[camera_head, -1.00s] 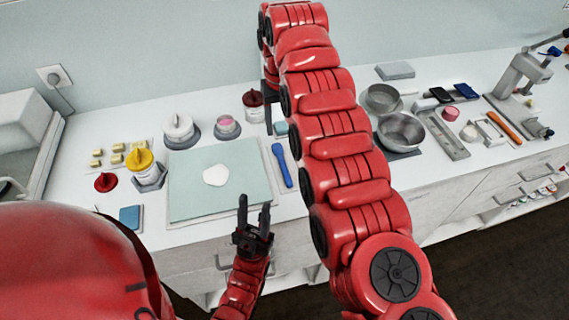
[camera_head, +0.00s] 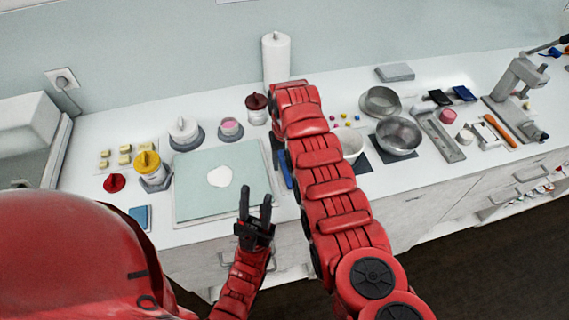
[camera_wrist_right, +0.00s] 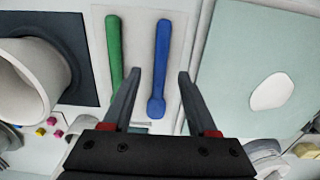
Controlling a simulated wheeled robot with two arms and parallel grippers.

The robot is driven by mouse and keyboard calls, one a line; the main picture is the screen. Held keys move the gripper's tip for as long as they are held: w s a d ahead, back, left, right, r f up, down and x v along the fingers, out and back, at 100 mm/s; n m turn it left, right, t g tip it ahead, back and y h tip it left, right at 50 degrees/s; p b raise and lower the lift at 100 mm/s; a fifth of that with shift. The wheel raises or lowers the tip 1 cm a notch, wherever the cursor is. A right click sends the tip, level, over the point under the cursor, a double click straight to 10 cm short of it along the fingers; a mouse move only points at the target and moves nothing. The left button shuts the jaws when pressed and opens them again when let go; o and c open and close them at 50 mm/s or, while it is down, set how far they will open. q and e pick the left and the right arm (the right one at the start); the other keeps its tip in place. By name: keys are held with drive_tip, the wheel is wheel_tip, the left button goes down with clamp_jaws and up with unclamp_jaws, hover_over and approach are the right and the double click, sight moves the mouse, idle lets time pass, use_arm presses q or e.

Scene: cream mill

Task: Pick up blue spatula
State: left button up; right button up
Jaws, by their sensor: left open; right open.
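The blue spatula (camera_wrist_right: 162,50) lies flat on a pale mat in the right wrist view, its wider end towards my wrist. Part of it also shows in the head view (camera_head: 285,170), partly hidden by my right arm. My right gripper (camera_wrist_right: 159,75) is open and empty, with the spatula showing between its two fingers. I cannot tell how high the fingers are above it. My left gripper (camera_head: 255,202) is open and empty at the front edge of the counter, in front of the pale green board.
A green spatula (camera_wrist_right: 114,50) lies beside the blue one, near the left finger. A white cup (camera_wrist_right: 30,80) stands on a dark mat beyond it. The pale green board (camera_wrist_right: 220,85) with a white blob is on the other side. A paper roll (camera_head: 276,58) stands behind.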

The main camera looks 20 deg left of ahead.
sight(284, 166)
drive_tip(key=shift+f+b, duration=0.35)
drive_tip(key=shift+f, duration=1.05)
drive_tip(key=shift+c, duration=0.3)
clamp_jaws()
